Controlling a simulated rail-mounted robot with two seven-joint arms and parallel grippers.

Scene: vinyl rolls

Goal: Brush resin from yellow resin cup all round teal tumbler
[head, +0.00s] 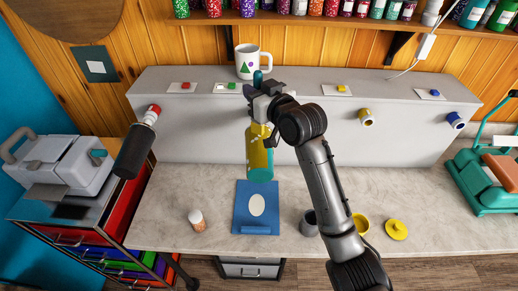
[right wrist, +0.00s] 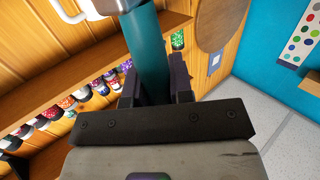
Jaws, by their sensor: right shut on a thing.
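The tumbler (head: 260,174) shows in the head view in front of the grey box, teal at its lower end and yellow with pale flecks over much of its side. My right gripper (head: 262,98) is above its upper end, hiding part of it. The gripper is shut on a teal handle (head: 257,78), which rises above the fingers; it also shows between the fingers in the right wrist view (right wrist: 148,50). The handle's lower end is hidden. The yellow resin cup (head: 361,224) stands on the counter, partly behind my right arm. My left gripper is not in view.
A blue mat (head: 243,220) with a white oval lies below the tumbler. A grey cup (head: 309,223), yellow lid (head: 396,230) and small bottle (head: 197,220) stand around it. A white mug (head: 252,61) is on the grey box (head: 210,140). The left counter is mostly clear.

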